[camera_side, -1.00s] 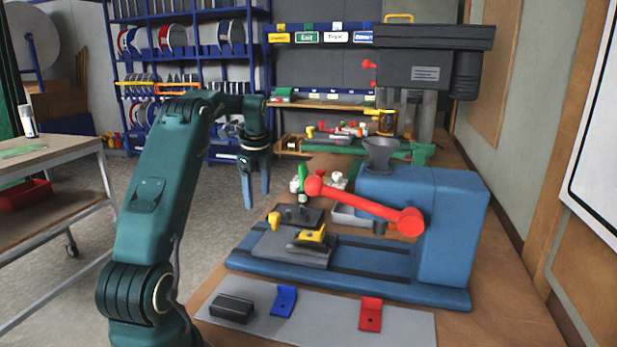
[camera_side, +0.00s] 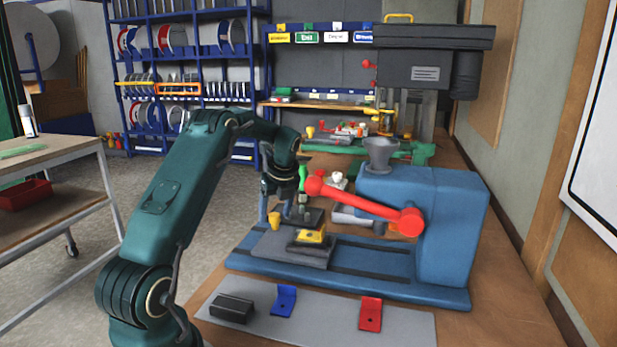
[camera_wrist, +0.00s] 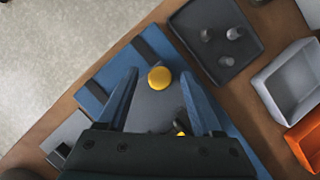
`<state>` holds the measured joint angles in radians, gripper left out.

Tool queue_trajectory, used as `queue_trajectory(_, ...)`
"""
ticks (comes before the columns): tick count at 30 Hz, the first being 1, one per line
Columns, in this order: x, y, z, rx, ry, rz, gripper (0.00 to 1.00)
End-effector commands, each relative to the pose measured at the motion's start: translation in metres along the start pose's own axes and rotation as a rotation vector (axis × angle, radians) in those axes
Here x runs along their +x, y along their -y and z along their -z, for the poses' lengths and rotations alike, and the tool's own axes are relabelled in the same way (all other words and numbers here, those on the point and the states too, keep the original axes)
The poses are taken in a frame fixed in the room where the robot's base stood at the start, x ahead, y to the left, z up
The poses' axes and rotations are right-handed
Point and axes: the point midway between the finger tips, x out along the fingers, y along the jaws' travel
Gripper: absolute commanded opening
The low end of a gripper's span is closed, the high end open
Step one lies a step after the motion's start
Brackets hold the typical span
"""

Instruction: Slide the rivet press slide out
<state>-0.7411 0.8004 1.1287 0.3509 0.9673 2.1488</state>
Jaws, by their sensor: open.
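The blue rivet press (camera_side: 445,225) stands on the bench with its red lever. Its grey slide (camera_side: 275,246) sits at the left end of the blue base, on dark rails. A yellow knob (camera_side: 274,221) stands at the slide's far-left end, and a yellow-topped part (camera_side: 311,237) lies on the slide. My gripper (camera_side: 276,207) is open and pointing down above the knob. In the wrist view the yellow knob (camera_wrist: 159,77) lies between the two fingertips, with gaps on both sides. The slide (camera_wrist: 152,108) is partly hidden by my gripper.
A dark tray with grey pegs (camera_wrist: 215,40) lies close beside the base. A grey bin (camera_wrist: 290,82) and an orange bin (camera_wrist: 306,145) are farther right. A grey mat (camera_side: 325,318) holds a black block, a blue bracket and a red bracket in front.

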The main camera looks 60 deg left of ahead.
Motion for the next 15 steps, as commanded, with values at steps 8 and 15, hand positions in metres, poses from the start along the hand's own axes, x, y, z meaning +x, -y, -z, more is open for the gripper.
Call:
queue_trajectory(8,-0.0002,-0.0001,0.0001,-0.001,-0.001,0.0,0.0)
queue_trajectory(15,-0.0004,-0.0002,0.0001,-0.001,-0.001,-0.001,0.0)
